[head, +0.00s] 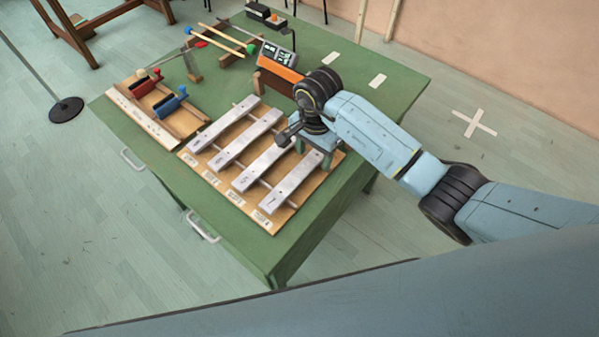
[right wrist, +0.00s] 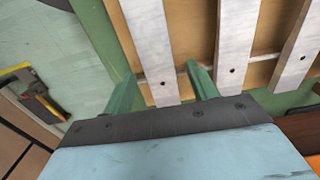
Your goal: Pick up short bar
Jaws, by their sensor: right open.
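Several grey metal bars lie side by side on a wooden board (head: 265,222) on the green table. The bar at the near right end (head: 288,188) looks the shortest; in the right wrist view it is the leftmost bar (right wrist: 148,40). My right gripper (head: 314,152) is over the far end of that bar, pointing down. In the right wrist view its two green fingers (right wrist: 163,85) are apart, one on each side of the bar's end, with gaps showing. I cannot tell how deep they reach. My left gripper is out of view.
The neighbouring bar (head: 262,167) lies close beside. An orange device with a screen (head: 278,66) stands behind the bars. A rack with red and blue blocks (head: 160,102) is at left, mallets (head: 222,38) farther back. The table's near corner (head: 275,262) is clear.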

